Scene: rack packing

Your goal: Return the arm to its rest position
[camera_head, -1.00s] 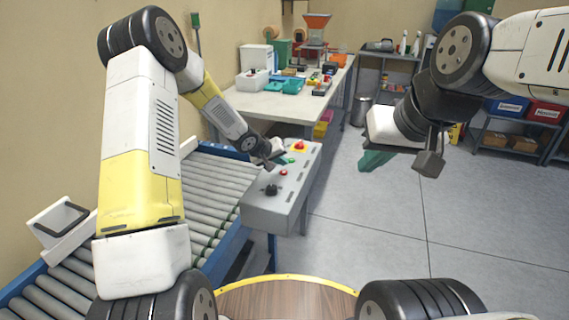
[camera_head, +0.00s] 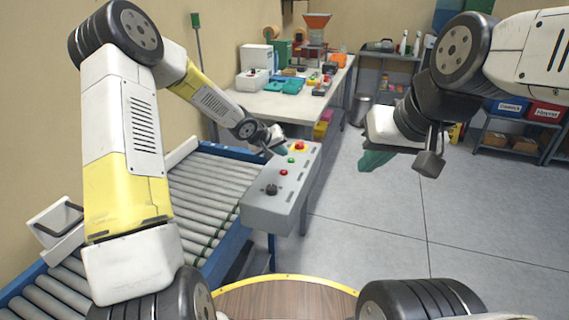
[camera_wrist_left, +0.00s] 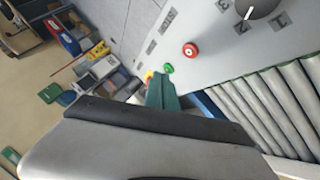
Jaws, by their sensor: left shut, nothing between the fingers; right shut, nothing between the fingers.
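My left arm comes in from the left of the head view. Its left gripper (camera_head: 277,149) is small there, over the far end of the grey control panel (camera_head: 262,212). The left wrist view shows its green fingers (camera_wrist_left: 162,92) closed together with nothing between them, and the panel's red button, green button and black knob beyond them. Whether the fingers touch the panel cannot be told. My right gripper (camera_head: 376,160) hangs at the right of the head view over open floor. Its green fingers are together and hold nothing.
A roller conveyor (camera_head: 205,190) with blue rails runs beside the panel. A white workbench (camera_head: 285,105) with several bins and tools stands behind. A shelf (camera_head: 510,140) with red and blue bins is at the right. The grey floor between is clear.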

